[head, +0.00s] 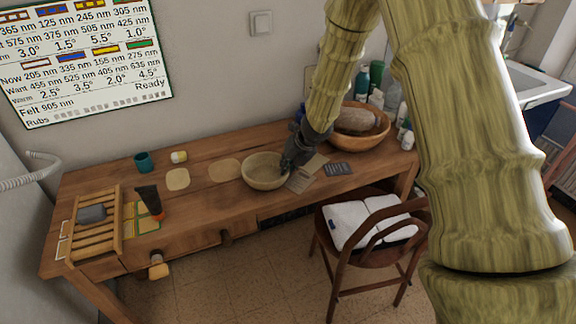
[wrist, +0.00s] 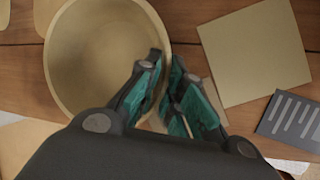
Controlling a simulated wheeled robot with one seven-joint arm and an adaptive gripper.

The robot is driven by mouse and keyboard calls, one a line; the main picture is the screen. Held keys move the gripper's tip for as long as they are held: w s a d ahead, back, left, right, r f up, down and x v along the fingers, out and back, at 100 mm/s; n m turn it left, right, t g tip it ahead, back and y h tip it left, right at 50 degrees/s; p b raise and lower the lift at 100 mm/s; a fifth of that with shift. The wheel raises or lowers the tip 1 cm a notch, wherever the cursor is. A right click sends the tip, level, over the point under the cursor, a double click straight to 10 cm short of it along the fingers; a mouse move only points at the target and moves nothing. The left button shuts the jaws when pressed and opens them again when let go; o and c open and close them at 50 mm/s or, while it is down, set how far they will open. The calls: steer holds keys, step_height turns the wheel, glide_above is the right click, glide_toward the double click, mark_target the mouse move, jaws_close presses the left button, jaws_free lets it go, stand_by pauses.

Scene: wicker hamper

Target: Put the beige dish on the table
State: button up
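The beige dish (head: 262,174) is a round, empty bowl, upright at the middle of the wooden table (head: 200,205) in the head view. In the wrist view the dish (wrist: 105,60) fills the upper left. My gripper (head: 285,166) is at the dish's right side. In the wrist view its fingertips (wrist: 168,62) are close together with the right rim between them, one finger inside and one outside. I cannot tell whether the dish's base touches the table.
A larger bowl (head: 374,140) with a brown loaf-like thing stands at the back right. Flat squares and a dark card (head: 338,169) lie right of the dish. Flat round pieces, a teal cup (head: 144,161) and a slatted rack (head: 98,222) are left. A chair (head: 370,235) stands in front.

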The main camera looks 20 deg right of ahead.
steer(key=shift+o, duration=1.1)
steer(key=shift+r, duration=0.1)
steer(key=shift+r, duration=0.2)
steer(key=p+v, duration=0.2)
steer(key=v, duration=0.9)
steer(key=shift+s+r, duration=0.2)
steer(key=shift+r, duration=0.1)
